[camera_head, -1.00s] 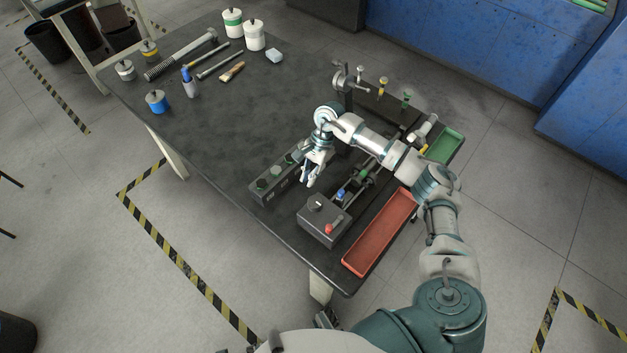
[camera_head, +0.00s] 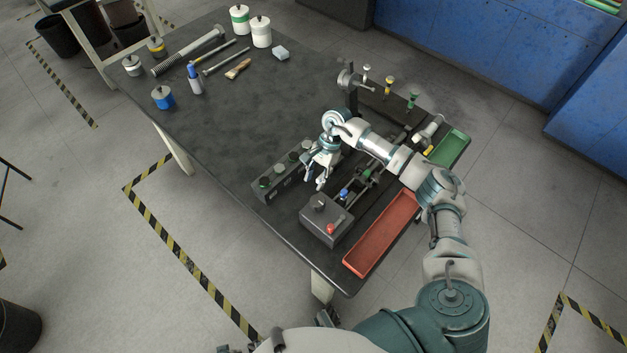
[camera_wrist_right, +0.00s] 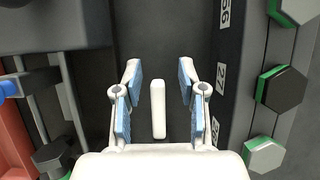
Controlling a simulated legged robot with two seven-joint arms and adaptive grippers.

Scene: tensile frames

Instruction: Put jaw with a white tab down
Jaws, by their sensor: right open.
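My right gripper (camera_head: 315,181) is over the table between the dark block rack and the grey control box. In the right wrist view the gripper (camera_wrist_right: 160,82) is open, with blue-padded fingers on both sides of a slim white tab (camera_wrist_right: 158,108). A gap shows between the tab and each finger. The tab's dark surroundings make the jaw's body hard to tell from the table. In the head view the hand hides the jaw. My left gripper is not in view.
The rack (camera_head: 268,186) with green-edged hexagonal pieces lies close beside the gripper. The control box (camera_head: 322,222) with a red knob and the red tray (camera_head: 383,235) are nearby. A green tray (camera_head: 449,147) is farther back. The table's left middle (camera_head: 235,120) is clear.

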